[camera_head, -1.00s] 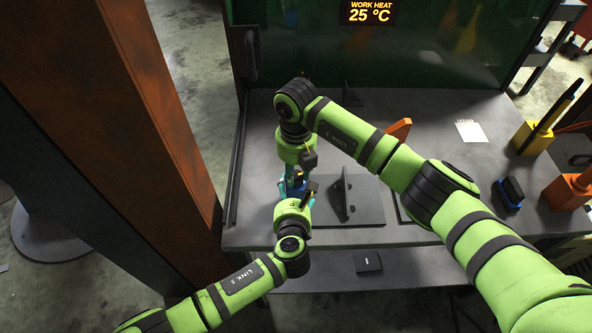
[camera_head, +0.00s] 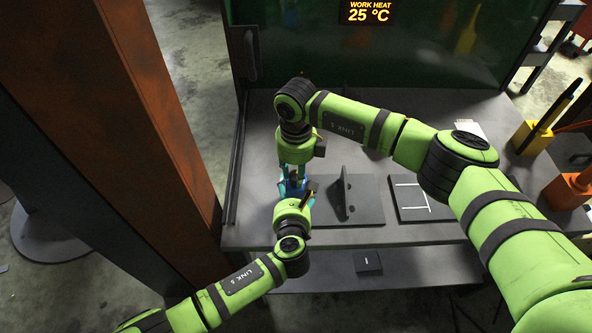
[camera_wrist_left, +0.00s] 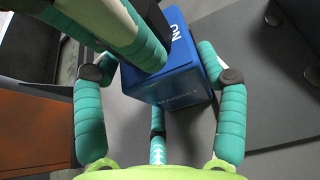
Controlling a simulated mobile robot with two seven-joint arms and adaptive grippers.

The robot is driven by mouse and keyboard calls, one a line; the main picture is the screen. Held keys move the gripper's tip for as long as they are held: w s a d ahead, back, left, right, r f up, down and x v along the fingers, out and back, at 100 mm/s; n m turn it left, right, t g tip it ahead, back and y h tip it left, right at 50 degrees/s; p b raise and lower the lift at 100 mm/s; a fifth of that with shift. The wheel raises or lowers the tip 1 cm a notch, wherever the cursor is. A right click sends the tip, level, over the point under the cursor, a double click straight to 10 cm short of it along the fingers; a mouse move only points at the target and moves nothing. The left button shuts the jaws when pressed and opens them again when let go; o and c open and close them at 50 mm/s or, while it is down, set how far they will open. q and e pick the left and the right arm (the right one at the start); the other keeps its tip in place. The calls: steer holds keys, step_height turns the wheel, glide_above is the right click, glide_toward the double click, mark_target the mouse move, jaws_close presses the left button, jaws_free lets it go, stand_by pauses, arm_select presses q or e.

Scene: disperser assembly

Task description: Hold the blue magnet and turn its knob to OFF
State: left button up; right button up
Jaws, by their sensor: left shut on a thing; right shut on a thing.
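The blue magnet (camera_head: 297,187) is a small block near the left edge of the bench. In the left wrist view the magnet (camera_wrist_left: 185,85) shows the words MAGNET and ON on its faces. My left gripper (camera_head: 291,192) is shut on the magnet from the front, and its teal fingers (camera_wrist_left: 160,78) lie on either side of the block. My right gripper (camera_head: 293,176) comes down from above and is shut at the magnet's top. Its teal fingers (camera_wrist_left: 140,42) cover the knob, so the knob and its setting are hidden.
A dark plate with an upright bracket (camera_head: 345,196) stands just right of the grippers. A dark panel with white lines (camera_head: 412,197) lies further right. Yellow (camera_head: 530,138) and orange (camera_head: 568,190) holders stand at the right. A rusty post (camera_head: 140,120) rises at the left.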

steer(key=shift+s+n, duration=0.1)
steer(key=shift+n, duration=1.5)
steer(key=o, duration=0.9)
steer(key=shift+d, duration=0.1)
steer(key=shift+c, duration=0.2)
